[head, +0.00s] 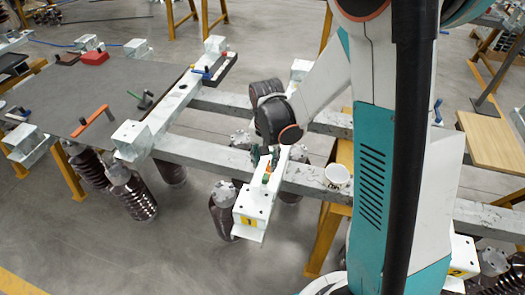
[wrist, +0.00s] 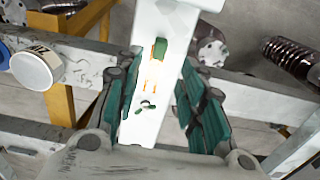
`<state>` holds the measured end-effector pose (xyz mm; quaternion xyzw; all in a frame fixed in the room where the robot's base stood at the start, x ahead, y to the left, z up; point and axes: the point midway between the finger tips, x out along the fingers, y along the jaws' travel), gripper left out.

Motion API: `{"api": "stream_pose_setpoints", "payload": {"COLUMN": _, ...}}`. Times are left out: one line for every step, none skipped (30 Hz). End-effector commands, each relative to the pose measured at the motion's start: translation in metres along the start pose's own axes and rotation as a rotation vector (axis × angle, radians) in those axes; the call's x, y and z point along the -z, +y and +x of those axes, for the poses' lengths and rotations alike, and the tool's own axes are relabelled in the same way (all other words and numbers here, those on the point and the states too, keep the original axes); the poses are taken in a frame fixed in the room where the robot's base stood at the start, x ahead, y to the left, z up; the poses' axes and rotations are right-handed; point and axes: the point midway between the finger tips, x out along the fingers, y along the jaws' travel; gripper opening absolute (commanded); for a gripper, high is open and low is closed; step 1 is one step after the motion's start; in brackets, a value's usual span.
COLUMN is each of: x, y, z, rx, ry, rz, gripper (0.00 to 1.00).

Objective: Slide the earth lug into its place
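My gripper (wrist: 157,85) is open, its teal-padded fingers apart on either side of a white beam (wrist: 171,20). In the head view my gripper (head: 266,157) hangs over the same beam (head: 252,207), which ends in a block with a yellow "1" label. A small green block (wrist: 160,48) sits on the beam top beyond the fingertips, with an orange-edged strip (wrist: 153,72) beside it. Small dark green pieces (wrist: 147,104) lie on the beam between the fingers. I cannot tell which of these is the earth lug. Nothing is visibly held.
A white cup-like container (head: 337,176) stands on the grey crossbeam to the right; it also shows in the wrist view (wrist: 36,68). Brown ribbed insulators (head: 132,193) hang below the frames. A grey table (head: 85,85) with an orange-handled tool (head: 92,121) is at left.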

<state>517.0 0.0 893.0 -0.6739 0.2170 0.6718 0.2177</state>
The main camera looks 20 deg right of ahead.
Motion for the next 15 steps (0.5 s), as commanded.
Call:
{"api": "stream_pose_setpoints", "payload": {"x": 0.0, "y": 0.0, "z": 0.002, "rx": -0.002, "ry": -0.003, "rz": 0.003, "gripper": 0.37}}
{"api": "stream_pose_setpoints", "payload": {"x": 0.0, "y": 0.0, "z": 0.004, "rx": -0.003, "ry": -0.004, "rz": 0.005, "gripper": 0.37}}
{"api": "stream_pose_setpoints", "payload": {"x": 0.0, "y": 0.0, "z": 0.006, "rx": -0.003, "ry": -0.004, "rz": 0.005, "gripper": 0.37}}
{"api": "stream_pose_setpoints", "payload": {"x": 0.0, "y": 0.0, "z": 0.008, "rx": -0.003, "ry": -0.004, "rz": 0.005, "gripper": 0.37}}
{"api": "stream_pose_setpoints", "payload": {"x": 0.0, "y": 0.0, "z": 0.011, "rx": -0.003, "ry": -0.004, "rz": 0.005, "gripper": 0.37}}
{"api": "stream_pose_setpoints", "payload": {"x": 0.0, "y": 0.0, "z": 0.015, "rx": -0.003, "ry": -0.004, "rz": 0.005, "gripper": 0.37}}
{"api": "stream_pose_setpoints", "payload": {"x": 0.0, "y": 0.0, "z": 0.018, "rx": -0.003, "ry": -0.004, "rz": 0.005, "gripper": 0.37}}
{"api": "stream_pose_setpoints", "payload": {"x": 0.0, "y": 0.0, "z": 0.022, "rx": -0.003, "ry": -0.004, "rz": 0.005, "gripper": 0.37}}
{"api": "stream_pose_setpoints", "payload": {"x": 0.0, "y": 0.0, "z": 0.028, "rx": -0.003, "ry": -0.004, "rz": 0.004, "gripper": 0.37}}
{"api": "stream_pose_setpoints", "payload": {"x": 0.0, "y": 0.0, "z": 0.033, "rx": -0.003, "ry": -0.004, "rz": 0.004, "gripper": 0.37}}
{"api": "stream_pose_setpoints", "payload": {"x": 0.0, "y": 0.0, "z": 0.038, "rx": -0.002, "ry": -0.003, "rz": 0.004, "gripper": 0.37}}
{"api": "stream_pose_setpoints", "payload": {"x": 0.0, "y": 0.0, "z": 0.045, "rx": -0.002, "ry": -0.003, "rz": 0.004, "gripper": 0.37}}
{"api": "stream_pose_setpoints", "payload": {"x": 0.0, "y": 0.0, "z": 0.051, "rx": -0.002, "ry": -0.003, "rz": 0.004, "gripper": 0.37}}
{"api": "stream_pose_setpoints", "payload": {"x": 0.0, "y": 0.0, "z": 0.056, "rx": -0.002, "ry": -0.003, "rz": 0.004, "gripper": 0.37}}
{"api": "stream_pose_setpoints", "payload": {"x": 0.0, "y": 0.0, "z": 0.064, "rx": -0.002, "ry": -0.003, "rz": 0.004, "gripper": 0.37}}
